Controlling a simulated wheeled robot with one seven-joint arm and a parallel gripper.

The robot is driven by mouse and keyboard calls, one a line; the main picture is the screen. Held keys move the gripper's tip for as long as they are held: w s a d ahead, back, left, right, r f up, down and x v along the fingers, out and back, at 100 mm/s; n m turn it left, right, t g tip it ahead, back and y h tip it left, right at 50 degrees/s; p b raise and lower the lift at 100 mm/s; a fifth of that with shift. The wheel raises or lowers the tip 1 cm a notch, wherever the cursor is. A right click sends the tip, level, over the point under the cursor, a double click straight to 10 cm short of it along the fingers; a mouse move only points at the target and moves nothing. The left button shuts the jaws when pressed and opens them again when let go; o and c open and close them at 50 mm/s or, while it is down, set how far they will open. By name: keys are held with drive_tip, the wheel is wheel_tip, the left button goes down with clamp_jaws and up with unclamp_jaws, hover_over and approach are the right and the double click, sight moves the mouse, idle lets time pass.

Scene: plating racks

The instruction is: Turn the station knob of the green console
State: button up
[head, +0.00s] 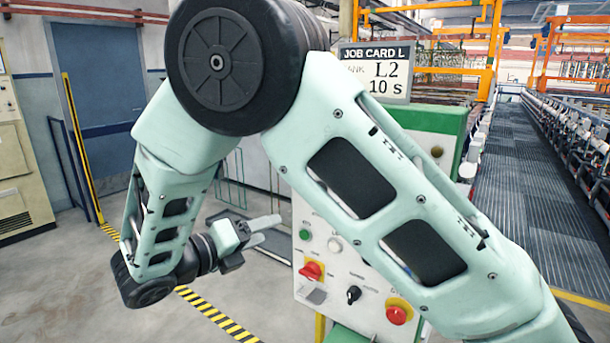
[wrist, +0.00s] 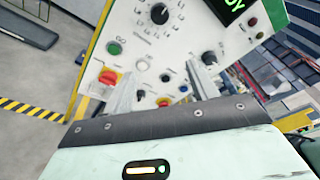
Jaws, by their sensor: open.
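The green console (head: 450,125) has a white sloping panel of controls, partly hidden behind my arm in the head view. In the wrist view the panel (wrist: 205,38) shows a large black round knob (wrist: 159,13) with a ring of marks, near the top edge. Its label is too small to read, so I cannot confirm it is the station knob. My gripper (head: 270,229) is open and empty, left of the panel in the head view. In the wrist view its two grey fingers (wrist: 163,72) reach over the lower panel, below the large knob. I cannot tell any contact.
The panel also carries a green button (wrist: 114,48), a red switch on yellow (wrist: 108,78), and a red knob on yellow (head: 398,311). A job card (head: 375,73) reading "L2" and "10 s" stands above the console. Clear floor (head: 80,290) lies at left, with striped tape.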

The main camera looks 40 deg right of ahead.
drive_tip(key=w+d+p, duration=0.2)
drive_tip(key=w+d, duration=0.1)
drive_tip(key=d, duration=0.5)
drive_tip(key=w+d+r+n+h+p, duration=0.1)
drive_tip(key=w+d+p, duration=0.2)
drive_tip(key=d, duration=0.5)
drive_tip(key=shift+d+r+t, duration=0.15)
drive_tip(key=shift+d+t, duration=0.2)
drive_tip(key=shift+t, duration=0.05)
drive_tip(key=shift+w, duration=0.1)
drive_tip(key=c, duration=1)
